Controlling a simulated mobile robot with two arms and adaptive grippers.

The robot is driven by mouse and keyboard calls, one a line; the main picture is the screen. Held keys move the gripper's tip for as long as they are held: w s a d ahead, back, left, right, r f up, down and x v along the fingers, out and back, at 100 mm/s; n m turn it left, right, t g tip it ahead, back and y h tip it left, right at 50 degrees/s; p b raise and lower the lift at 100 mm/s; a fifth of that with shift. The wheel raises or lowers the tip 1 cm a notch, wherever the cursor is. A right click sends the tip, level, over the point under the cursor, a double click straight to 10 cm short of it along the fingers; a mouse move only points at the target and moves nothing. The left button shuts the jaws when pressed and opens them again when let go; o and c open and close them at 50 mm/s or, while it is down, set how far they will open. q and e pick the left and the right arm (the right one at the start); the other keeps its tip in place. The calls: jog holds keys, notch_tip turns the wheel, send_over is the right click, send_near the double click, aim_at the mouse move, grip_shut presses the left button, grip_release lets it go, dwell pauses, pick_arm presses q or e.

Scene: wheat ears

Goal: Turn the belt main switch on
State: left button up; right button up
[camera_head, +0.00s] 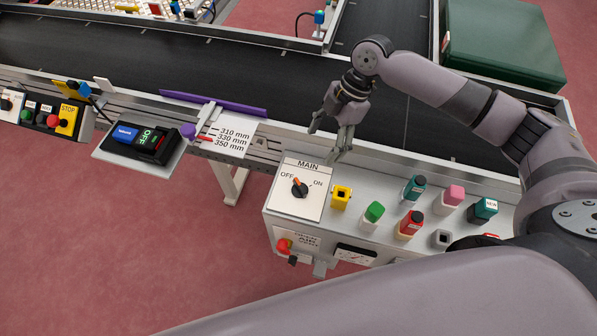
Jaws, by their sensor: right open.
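The belt main switch (300,187) is a black rotary knob with an orange-red pointer on a white plate marked MAIN, OFF and ON. The pointer is turned to the upper left, toward OFF. The plate is on the left end of a grey control box (330,226). My right gripper (328,145) is open and empty, pointing down above and behind the switch plate, apart from the knob. My left gripper is not in view.
A black conveyor belt (220,65) runs behind. A display unit (140,143) and a STOP panel (68,117) are at left.

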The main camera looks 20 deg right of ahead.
aim_at(301, 185)
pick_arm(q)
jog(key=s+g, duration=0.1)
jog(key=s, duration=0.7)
pick_arm(e)
jog(key=x, duration=1.2)
jog(key=shift+s+a+f+p, duration=0.1)
jog(key=shift+s+f+p, duration=0.1)
jog(key=shift+p, duration=0.2)
jog(key=shift+x, duration=1.2)
jog(key=shift+a+f, duration=0.1)
jog(key=shift+f, duration=0.4)
jog(key=c, duration=0.6)
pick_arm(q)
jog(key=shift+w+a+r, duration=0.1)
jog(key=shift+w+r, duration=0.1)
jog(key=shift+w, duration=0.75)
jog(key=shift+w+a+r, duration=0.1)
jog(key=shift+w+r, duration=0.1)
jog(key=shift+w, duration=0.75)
pick_arm(e)
jog(key=c, duration=0.6)
